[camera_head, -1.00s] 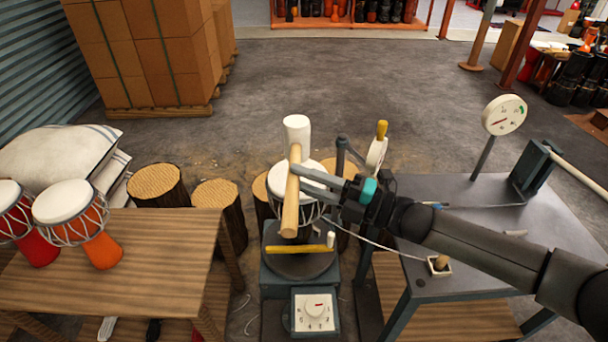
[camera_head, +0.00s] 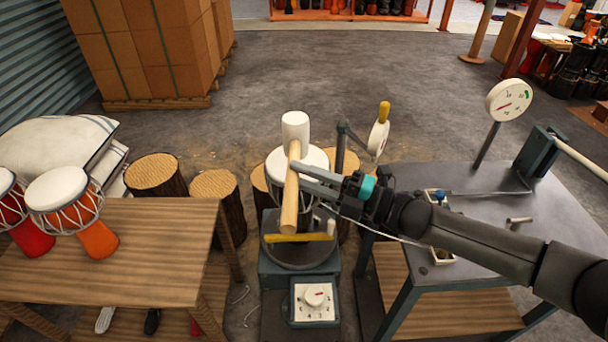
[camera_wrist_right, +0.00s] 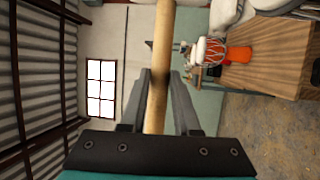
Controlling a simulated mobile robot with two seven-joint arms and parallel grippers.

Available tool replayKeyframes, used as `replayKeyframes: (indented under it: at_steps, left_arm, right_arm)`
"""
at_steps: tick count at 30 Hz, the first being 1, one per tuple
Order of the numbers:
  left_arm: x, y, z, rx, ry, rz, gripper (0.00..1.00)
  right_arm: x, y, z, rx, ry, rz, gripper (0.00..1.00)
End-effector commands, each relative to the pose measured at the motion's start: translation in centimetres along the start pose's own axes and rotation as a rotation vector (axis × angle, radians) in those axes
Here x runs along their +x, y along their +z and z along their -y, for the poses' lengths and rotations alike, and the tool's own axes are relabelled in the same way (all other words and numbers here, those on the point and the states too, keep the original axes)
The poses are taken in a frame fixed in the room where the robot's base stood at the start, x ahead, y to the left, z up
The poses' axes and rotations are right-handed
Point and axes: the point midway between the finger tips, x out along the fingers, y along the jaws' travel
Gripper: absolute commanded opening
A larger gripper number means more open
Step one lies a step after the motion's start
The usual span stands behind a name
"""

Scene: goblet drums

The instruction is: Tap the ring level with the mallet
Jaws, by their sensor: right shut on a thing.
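The mallet has a white head (camera_head: 296,128) and a pale wooden handle (camera_head: 290,205). My right gripper (camera_head: 300,175) is shut on the handle just below the head; the handle also shows between the fingers in the right wrist view (camera_wrist_right: 158,75). In the head view, the mallet overlaps a goblet drum (camera_head: 318,158) with a white skin on a dark stand. The mallet and gripper hide part of the drum and its ring; I cannot tell whether the mallet touches it. My left gripper is not in view.
A dial gauge with a yellow grip (camera_head: 379,137) stands beside the drum. A larger dial (camera_head: 508,98) rises from the right metal table (camera_head: 480,225). A yellow bar (camera_head: 295,238) and a knob box (camera_head: 314,302) are in front. Two drums stand on the left wooden table (camera_head: 130,260).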

Motion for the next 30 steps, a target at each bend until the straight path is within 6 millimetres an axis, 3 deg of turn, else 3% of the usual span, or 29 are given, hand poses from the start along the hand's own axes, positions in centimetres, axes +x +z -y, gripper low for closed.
replayKeyframes:
  at_steps: [2, 18, 26, 30]
  left_arm:
    - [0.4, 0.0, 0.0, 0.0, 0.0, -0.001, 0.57]
    - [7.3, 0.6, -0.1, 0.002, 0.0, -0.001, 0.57]
    - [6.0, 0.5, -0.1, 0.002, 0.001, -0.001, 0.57]
    - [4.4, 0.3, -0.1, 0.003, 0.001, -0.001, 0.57]
  right_arm:
    - [0.0, 0.0, 0.2, -0.002, 0.005, -0.002, 0.0]
    - [-1.0, 0.3, 8.1, -0.001, 0.004, -0.001, 0.0]
    - [-0.8, 0.3, 6.6, -0.002, 0.004, -0.001, 0.0]
    - [-0.6, 0.2, 4.8, -0.003, 0.005, -0.001, 0.0]
